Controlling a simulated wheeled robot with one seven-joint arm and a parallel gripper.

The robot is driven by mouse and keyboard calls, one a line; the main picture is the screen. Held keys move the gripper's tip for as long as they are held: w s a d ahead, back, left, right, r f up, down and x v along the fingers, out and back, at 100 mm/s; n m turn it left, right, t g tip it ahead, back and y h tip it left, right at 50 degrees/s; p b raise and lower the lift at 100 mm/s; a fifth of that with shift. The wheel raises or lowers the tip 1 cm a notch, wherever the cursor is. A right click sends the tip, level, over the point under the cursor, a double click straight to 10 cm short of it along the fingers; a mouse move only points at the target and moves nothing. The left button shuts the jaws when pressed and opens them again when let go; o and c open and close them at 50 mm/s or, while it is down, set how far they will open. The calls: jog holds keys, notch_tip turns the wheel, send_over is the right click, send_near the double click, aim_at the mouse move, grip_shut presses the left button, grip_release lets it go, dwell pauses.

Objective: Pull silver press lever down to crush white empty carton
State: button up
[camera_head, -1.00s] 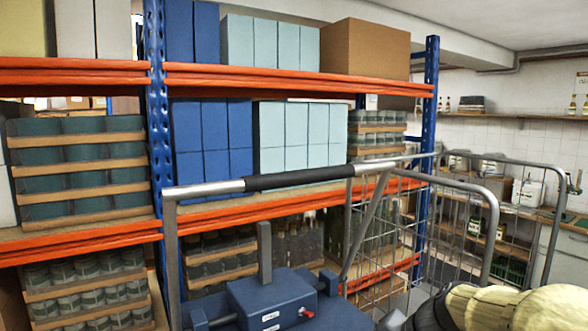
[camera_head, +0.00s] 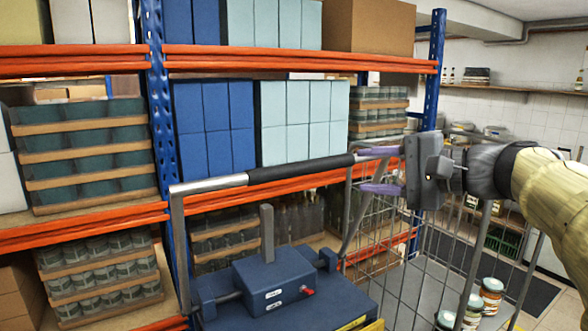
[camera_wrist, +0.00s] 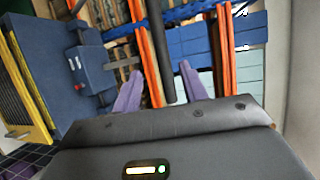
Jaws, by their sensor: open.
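The silver press lever (camera_head: 208,184) is a raised crossbar with a black grip (camera_head: 300,167), above the blue press (camera_head: 275,285). My gripper (camera_head: 362,172) is open at the right end of the black grip, its purple fingers one above the other. In the wrist view, the black grip (camera_wrist: 162,45) runs between the two spread fingers of my gripper (camera_wrist: 159,68). I cannot tell whether either finger touches it. The blue press also shows at the left of the wrist view (camera_wrist: 65,70). The white empty carton is not visible in any view.
An orange and blue shelf rack (camera_head: 90,62) with boxes and jar trays stands behind the press. A wire cage trolley (camera_head: 410,275) stands right of the press, with several jars (camera_head: 491,296) near its lower right. Open floor lies at the far right.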

aim_at(300, 170)
jog(key=p+x, duration=0.7)
jog(key=x, duration=1)
jog(key=shift+w+f, duration=0.15)
jog(key=shift+d, duration=0.1)
grip_shut()
